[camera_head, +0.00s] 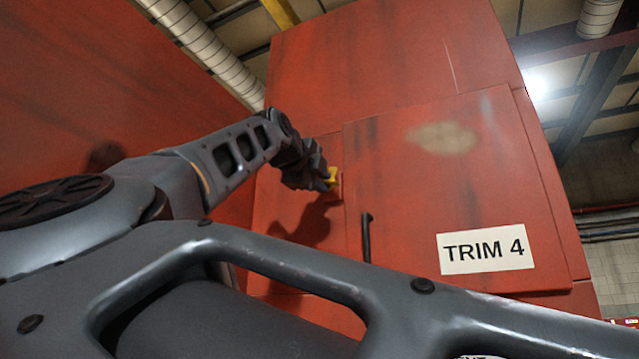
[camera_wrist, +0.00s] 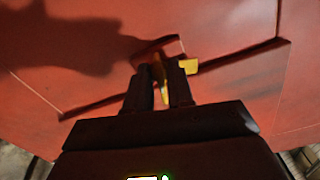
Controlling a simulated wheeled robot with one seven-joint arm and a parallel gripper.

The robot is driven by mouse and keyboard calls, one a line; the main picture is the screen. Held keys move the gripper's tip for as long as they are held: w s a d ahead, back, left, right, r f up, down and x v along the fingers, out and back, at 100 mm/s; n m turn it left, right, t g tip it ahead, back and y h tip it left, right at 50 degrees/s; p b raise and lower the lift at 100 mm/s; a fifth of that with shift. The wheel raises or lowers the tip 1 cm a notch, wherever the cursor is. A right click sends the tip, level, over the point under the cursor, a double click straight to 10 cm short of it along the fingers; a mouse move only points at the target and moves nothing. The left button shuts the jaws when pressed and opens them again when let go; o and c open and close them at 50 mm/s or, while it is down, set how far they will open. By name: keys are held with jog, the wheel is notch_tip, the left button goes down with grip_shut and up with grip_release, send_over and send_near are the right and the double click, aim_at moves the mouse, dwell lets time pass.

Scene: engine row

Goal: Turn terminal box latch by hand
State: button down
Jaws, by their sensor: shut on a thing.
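The terminal box (camera_head: 400,200) is a large red cabinet with a raised door panel and a white "TRIM 4" label (camera_head: 485,249). The latch (camera_head: 332,176) is a small yellow piece at the door's left edge. It also shows yellow in the wrist view (camera_wrist: 189,66), with part of it between the fingers. My gripper (camera_head: 325,182) is at the latch, and in the wrist view its two dark fingers (camera_wrist: 161,82) are shut on it. The fingers hide part of the latch, and its exact angle is hard to tell.
A dark upright handle (camera_head: 366,238) stands on the door below and right of the latch. A red wall (camera_head: 90,70) stands close on the left. My arm crosses the lower left. Pipes (camera_head: 205,45) run overhead.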

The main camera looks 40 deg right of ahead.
jog(key=shift+d+f+n+b, duration=0.15)
jog(key=shift+n+b, duration=0.2)
jog(key=shift+n, duration=0.85)
jog(key=shift+s, duration=0.1)
jog(key=c, duration=1.3)
grip_release()
jog(key=shift+d, duration=0.1)
jog(key=shift+o, duration=0.2)
